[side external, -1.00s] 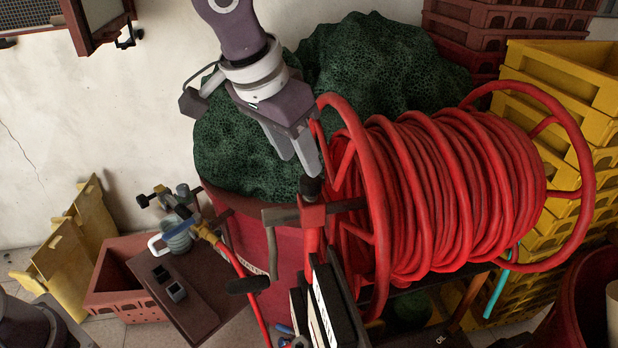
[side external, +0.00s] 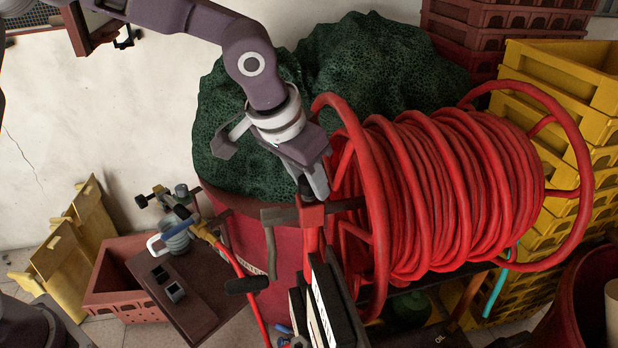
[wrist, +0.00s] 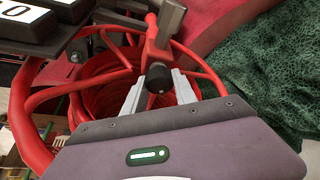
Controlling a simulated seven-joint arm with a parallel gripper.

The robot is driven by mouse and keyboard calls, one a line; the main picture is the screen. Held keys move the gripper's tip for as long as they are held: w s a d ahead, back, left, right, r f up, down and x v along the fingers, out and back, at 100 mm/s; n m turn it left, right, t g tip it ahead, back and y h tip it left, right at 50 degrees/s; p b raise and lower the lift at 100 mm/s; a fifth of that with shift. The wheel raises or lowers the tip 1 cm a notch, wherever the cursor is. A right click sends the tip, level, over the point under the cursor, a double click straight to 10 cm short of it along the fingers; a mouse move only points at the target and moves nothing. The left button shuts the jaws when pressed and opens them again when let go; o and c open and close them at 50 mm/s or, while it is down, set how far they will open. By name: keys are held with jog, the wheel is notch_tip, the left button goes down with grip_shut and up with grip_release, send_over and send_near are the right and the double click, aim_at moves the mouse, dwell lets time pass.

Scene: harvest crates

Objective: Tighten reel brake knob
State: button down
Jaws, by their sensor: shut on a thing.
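The black reel brake knob (side external: 306,188) sits at the red bracket on the near side of the hose reel (side external: 372,215). In the wrist view the knob (wrist: 157,77) shows as a round black cap at the foot of the red arm. My gripper (side external: 315,184) comes down on it from above, tilted. In the wrist view my gripper (wrist: 159,78) has one finger on each side of the knob and is shut on it. In the side view the fingers partly hide the knob. The red hose (side external: 455,195) is wound on the drum.
Green netting (side external: 375,75) is heaped behind my gripper. Yellow crates (side external: 560,75) are stacked at right.

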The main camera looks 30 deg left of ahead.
jog(key=shift+m, duration=0.3)
jog(key=shift+m+g+h, duration=0.3)
jog(key=shift+m+h, duration=0.15)
jog(key=shift+m, duration=0.9)
jog(key=shift+m+g+h, duration=0.3)
jog(key=shift+m+h, duration=0.15)
jog(key=shift+m, duration=0.9)
jog(key=c, duration=1.3)
grip_release()
jog(key=shift+o, duration=0.2)
jog(key=v, duration=0.7)
jog(key=shift+a, duration=0.1)
